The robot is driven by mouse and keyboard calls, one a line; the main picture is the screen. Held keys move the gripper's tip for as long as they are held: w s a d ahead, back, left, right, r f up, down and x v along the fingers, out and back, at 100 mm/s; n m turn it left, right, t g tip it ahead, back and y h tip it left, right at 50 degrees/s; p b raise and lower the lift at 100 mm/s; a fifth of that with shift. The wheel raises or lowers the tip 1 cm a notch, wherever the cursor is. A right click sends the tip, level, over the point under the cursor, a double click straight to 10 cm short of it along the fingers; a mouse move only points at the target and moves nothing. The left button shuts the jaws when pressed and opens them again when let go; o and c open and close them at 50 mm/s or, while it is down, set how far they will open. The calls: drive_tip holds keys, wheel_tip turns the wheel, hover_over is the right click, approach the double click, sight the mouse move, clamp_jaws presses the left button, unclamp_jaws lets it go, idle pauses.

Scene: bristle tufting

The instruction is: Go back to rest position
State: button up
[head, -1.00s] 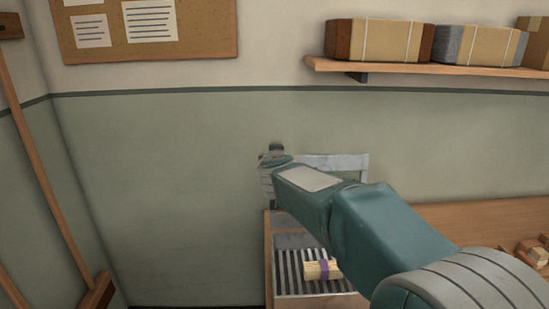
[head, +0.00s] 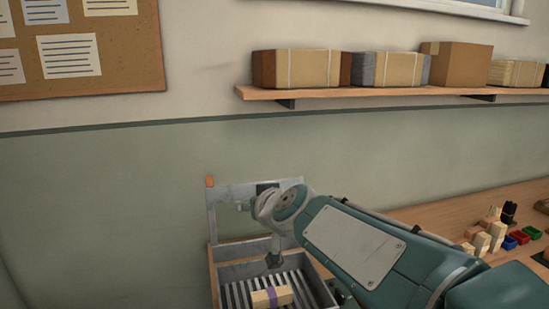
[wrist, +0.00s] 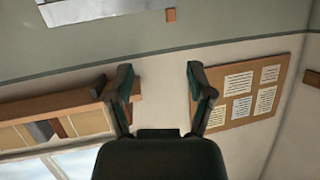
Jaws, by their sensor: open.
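My gripper (wrist: 160,95) shows in the wrist view with its two dark fingers spread apart and nothing between them. Behind the fingers are the wall, the shelf and the notice board, seen upside down. In the head view my teal arm reaches over the workbench from the lower right, and my gripper is not clearly seen there. Below the arm's end, a bundle of pale bristles with a purple band (head: 271,297) lies on a slatted metal tray (head: 231,292).
A grey metal frame (head: 226,222) stands at the back of the tray. The workbench (head: 440,210) runs right, with wooden blocks (head: 484,238) and small coloured bins (head: 520,237). A wall shelf (head: 390,91) holds several boxes. A notice board (head: 130,60) hangs at left.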

drive_tip(key=s+d+f+m+g+h, duration=0.2)
drive_tip(key=s+d+f+g+h, duration=0.1)
drive_tip(key=s+d+f, duration=0.4)
drive_tip(key=s+d+f+m+g+h, duration=0.2)
drive_tip(key=s+d+f, duration=0.5)
drive_tip(key=s+d, duration=0.6)
drive_tip(key=s+g+h, duration=0.1)
drive_tip(key=s, duration=0.5)
drive_tip(key=shift+m, duration=0.3)
idle(0.4)
